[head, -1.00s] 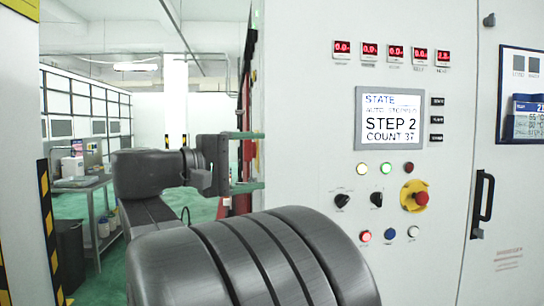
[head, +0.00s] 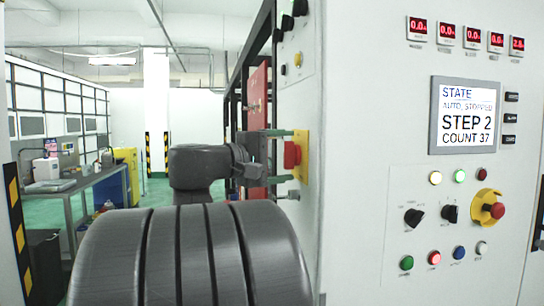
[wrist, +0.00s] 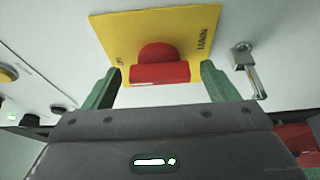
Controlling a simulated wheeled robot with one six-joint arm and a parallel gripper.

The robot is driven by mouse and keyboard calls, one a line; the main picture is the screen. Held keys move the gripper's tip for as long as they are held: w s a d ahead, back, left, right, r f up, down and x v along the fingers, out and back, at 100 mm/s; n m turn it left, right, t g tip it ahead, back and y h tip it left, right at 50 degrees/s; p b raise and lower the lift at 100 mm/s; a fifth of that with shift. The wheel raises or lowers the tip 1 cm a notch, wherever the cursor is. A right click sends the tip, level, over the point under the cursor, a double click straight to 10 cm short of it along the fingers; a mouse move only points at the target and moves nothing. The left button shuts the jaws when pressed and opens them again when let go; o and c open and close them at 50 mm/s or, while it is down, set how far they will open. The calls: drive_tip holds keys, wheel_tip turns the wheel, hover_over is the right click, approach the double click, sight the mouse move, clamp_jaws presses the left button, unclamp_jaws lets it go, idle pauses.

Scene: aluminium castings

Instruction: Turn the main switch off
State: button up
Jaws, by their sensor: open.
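The main switch (head: 291,154) is a red handle on a yellow plate (head: 304,146) on the left side face of the cabinet. In the wrist view the red handle (wrist: 160,66) lies crosswise on its yellow plate (wrist: 201,38), which carries the word MAIN. My gripper (head: 280,156) reaches the switch from the left in the head view. In the wrist view my gripper (wrist: 158,85) is open, with one green finger on each side of the handle. A gap shows between each finger and the handle.
A padlock or latch (wrist: 246,70) hangs right of the plate in the wrist view. The cabinet front holds a screen (head: 465,115), knobs, lit buttons and a red emergency stop (head: 490,208) on yellow. A workbench (head: 80,185) stands at the left.

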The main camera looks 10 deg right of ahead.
drive_tip(key=shift+d, duration=0.1)
drive_tip(key=c, duration=1)
drive_tip(key=shift+r+p, duration=0.1)
drive_tip(key=shift+p, duration=0.3)
drive_tip(key=n+g+y+p, duration=0.1)
drive_tip(key=n+p, duration=0.2)
drive_tip(key=p, duration=0.3)
drive_tip(key=n+g+p, duration=0.1)
drive_tip(key=n+p, duration=0.2)
drive_tip(key=p, duration=0.4)
drive_tip(key=n+g+y+p, duration=0.1)
drive_tip(key=n+g+p, duration=0.1)
drive_tip(key=p, duration=0.4)
drive_tip(key=shift+w+r+n+y+p, duration=0.2)
drive_tip(key=shift+r+n+y+p, duration=0.15)
drive_tip(key=shift+n, duration=0.35)
drive_tip(key=shift+f, duration=0.25)
